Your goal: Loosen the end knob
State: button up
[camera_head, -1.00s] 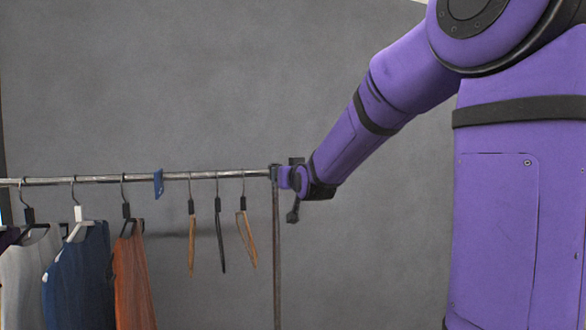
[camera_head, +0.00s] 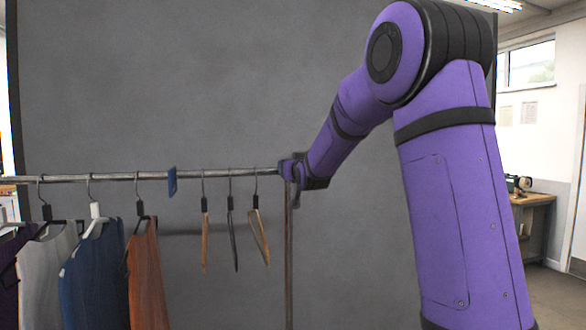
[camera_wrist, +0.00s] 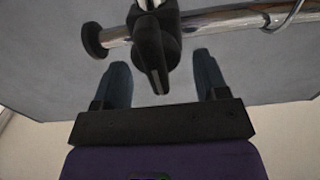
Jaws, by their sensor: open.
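The clothes rail (camera_head: 110,177) runs level from the left to an upright post (camera_head: 289,255). In the wrist view the chrome rail (camera_wrist: 215,20) crosses the top, with a round black end cap (camera_wrist: 93,40) at its left end. A black knob with a long wing (camera_wrist: 151,52) sits on a fitting around the rail, its wing pointing down toward my palm. My gripper (camera_wrist: 160,62) is open, with one finger either side of the wing and gaps on both sides. In the head view my gripper (camera_head: 291,170) is at the rail's right end and hides the knob.
Garments on hangers, including a blue one (camera_head: 92,275) and a rust one (camera_head: 147,280), hang at left. Empty hangers (camera_head: 232,235) hang nearer the post, beside a blue tag (camera_head: 172,181). A workbench (camera_head: 535,200) stands far right. A grey panel (camera_head: 200,80) is behind.

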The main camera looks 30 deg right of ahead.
jog(key=c, duration=0.9)
jog(key=shift+w, duration=0.1)
jog(key=shift+w+a+f+n, duration=0.1)
jog(key=shift+a+f+n, duration=0.25)
jog(key=shift+n, duration=2.6)
jog(key=shift+w+a+f+n, duration=0.1)
jog(key=shift+a+f+n, duration=0.25)
jog(key=shift+n, duration=2.65)
jog(key=shift+w+a+f+n, duration=0.1)
jog(key=shift+a+f+n, duration=0.2)
jog(key=shift+n, duration=2.65)
jog(key=shift+f, duration=0.1)
